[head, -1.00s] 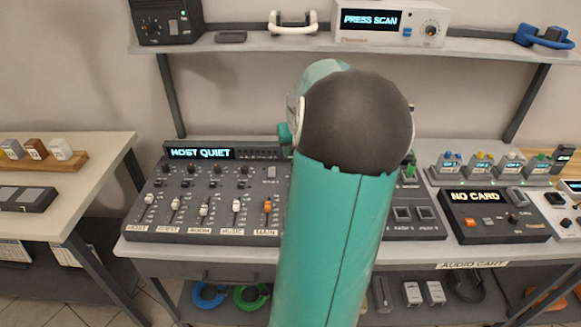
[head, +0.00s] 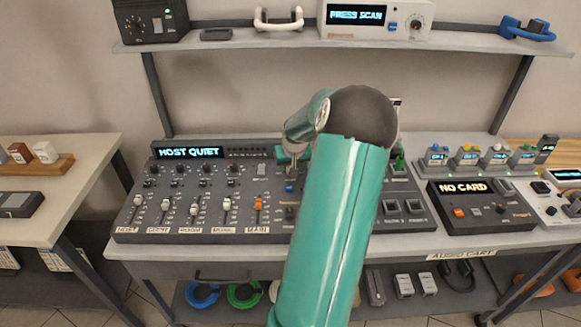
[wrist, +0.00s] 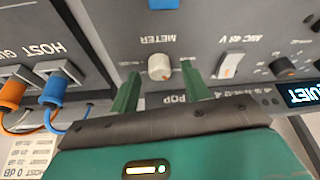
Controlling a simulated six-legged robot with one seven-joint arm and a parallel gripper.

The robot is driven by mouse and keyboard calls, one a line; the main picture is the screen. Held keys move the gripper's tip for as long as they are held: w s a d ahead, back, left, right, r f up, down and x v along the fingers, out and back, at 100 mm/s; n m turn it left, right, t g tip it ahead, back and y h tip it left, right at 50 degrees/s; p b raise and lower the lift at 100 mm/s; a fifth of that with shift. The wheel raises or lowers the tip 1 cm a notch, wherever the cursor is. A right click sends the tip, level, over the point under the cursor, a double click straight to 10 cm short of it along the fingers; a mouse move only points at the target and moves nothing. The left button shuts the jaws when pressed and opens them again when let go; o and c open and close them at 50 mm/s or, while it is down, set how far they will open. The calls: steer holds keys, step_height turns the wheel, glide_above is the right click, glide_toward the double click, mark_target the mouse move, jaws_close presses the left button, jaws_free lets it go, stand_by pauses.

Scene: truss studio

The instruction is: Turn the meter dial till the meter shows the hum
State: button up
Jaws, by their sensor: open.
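The meter dial (wrist: 160,66) is a small whitish knob on the dark mixer panel, under the upside-down METER label in the wrist view. My gripper (wrist: 162,72) is open, its two green fingers spread on either side of the dial with gaps between. I cannot tell how deep the fingertips reach. In the head view my arm hides part of the mixer, and only a bit of the gripper (head: 288,154) shows. The mixer display (head: 188,153) reads HOST QUIET; its end also shows in the wrist view (wrist: 303,95).
A white MIC 48 V switch (wrist: 229,65) sits right of the dial. Orange (wrist: 13,92) and blue (wrist: 55,88) plugs are at the left. The mixer's faders (head: 195,209) lie left of my arm. A NO CARD unit (head: 474,203) stands right; a shelf (head: 260,42) is above.

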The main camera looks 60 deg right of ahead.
steer(key=shift+w+d+f, duration=0.1)
steer(key=shift+f, duration=0.25)
steer(key=c, duration=1)
steer(key=shift+r+m, duration=0.1)
steer(key=shift+m, duration=0.2)
steer(key=m, duration=0.1)
steer(key=m+g+h, duration=0.1)
steer(key=m, duration=0.1)
steer(key=shift+w, duration=0.25)
steer(key=shift+m+g, duration=1.1)
steer(key=shift+m, duration=1.5)
